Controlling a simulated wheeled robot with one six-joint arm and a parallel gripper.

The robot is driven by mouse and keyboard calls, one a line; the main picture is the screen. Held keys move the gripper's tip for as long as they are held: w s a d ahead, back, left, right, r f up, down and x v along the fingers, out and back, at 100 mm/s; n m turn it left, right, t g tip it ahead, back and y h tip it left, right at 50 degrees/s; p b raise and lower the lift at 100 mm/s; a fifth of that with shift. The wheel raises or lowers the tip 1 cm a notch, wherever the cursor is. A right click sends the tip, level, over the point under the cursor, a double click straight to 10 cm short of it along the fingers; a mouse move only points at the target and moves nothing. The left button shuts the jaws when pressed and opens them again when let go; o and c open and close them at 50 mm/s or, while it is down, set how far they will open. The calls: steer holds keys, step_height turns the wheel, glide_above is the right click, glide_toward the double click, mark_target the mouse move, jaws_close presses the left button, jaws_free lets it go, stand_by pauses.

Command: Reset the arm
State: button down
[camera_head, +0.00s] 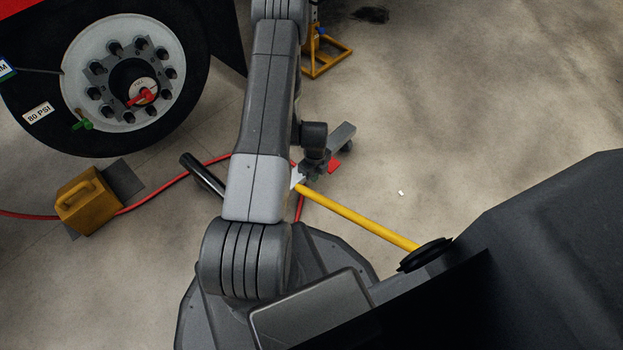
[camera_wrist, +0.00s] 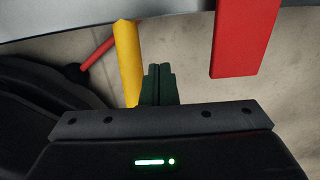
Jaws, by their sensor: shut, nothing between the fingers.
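My arm (camera_head: 268,110) rises through the middle of the head view, from the grey joint at the bottom to the top edge. The gripper itself cannot be made out there. In the wrist view my gripper (camera_wrist: 159,70) shows two dark green fingers side by side, shut with nothing between them. A yellow bar (camera_wrist: 127,55) stands just left of the fingers in that picture. A red strip (camera_wrist: 244,38) hangs to the right. I cannot tell how far either is from the fingers.
A trailer wheel (camera_head: 125,75) is at upper left. A yellow wheel chock (camera_head: 88,203) and a red hose (camera_head: 155,198) lie on the floor. A yellow pole (camera_head: 355,215) slants right of my arm. A yellow stand (camera_head: 328,55) is behind.

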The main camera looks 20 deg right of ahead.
steer(key=shift+s+r+p, duration=0.1)
steer(key=shift+r+p, duration=0.35)
steer(key=shift+r, duration=1.4)
steer(key=shift+f, duration=0.1)
steer(key=w+a+f+b, duration=0.1)
steer(key=w+f+b, duration=0.2)
steer(key=f, duration=0.7)
steer(key=shift+w+a, duration=0.2)
steer(key=shift+w, duration=0.15)
steer(key=shift+r, duration=0.1)
